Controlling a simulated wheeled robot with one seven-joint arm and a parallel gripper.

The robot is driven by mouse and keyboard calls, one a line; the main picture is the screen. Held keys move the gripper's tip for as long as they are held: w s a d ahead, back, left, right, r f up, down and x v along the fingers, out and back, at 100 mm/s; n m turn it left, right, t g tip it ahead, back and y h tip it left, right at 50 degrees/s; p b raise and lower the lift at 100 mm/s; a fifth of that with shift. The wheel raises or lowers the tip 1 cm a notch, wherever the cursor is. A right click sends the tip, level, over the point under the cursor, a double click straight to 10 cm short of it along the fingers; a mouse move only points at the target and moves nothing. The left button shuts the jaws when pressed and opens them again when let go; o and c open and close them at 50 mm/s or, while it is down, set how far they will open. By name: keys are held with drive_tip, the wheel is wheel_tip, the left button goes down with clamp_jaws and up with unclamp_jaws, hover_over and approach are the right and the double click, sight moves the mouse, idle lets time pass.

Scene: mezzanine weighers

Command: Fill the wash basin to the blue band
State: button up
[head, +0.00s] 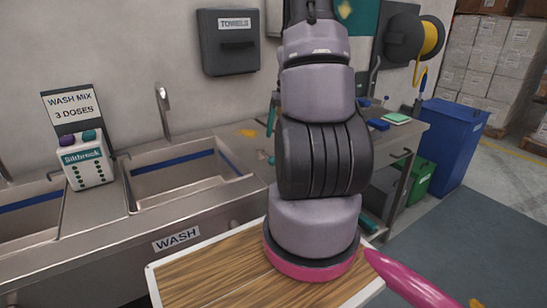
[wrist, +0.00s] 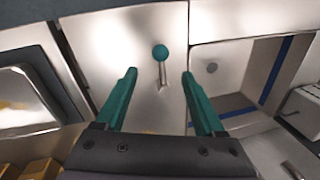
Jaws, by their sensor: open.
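The wash basin (head: 190,172) is a steel sink with a blue band round its inner wall, above a WASH label (head: 177,240). It looks empty; its drain shows in the wrist view, where the basin (wrist: 222,82) is at right. A curved spout (head: 163,108) stands behind it. A lever with a teal ball knob (wrist: 160,52) rises from the steel counter beside the basin. My gripper (wrist: 158,74) is open, its teal fingers on either side of the lever in the picture; contact cannot be told. In the head view my arm mostly hides the gripper.
Another blue-banded basin (head: 30,205) is at far left. A wooden-topped surface (head: 200,275) is in front. A blue bin (head: 450,135) stands at right.

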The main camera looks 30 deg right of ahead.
sight(267, 156)
drive_tip(key=f, duration=0.3)
drive_tip(key=a+f, duration=0.1)
drive_tip(key=f, duration=0.2)
drive_tip(key=a+f, duration=0.1)
drive_tip(key=f, duration=0.3)
drive_tip(key=shift+w, duration=0.2)
clamp_jaws()
idle(1.0)
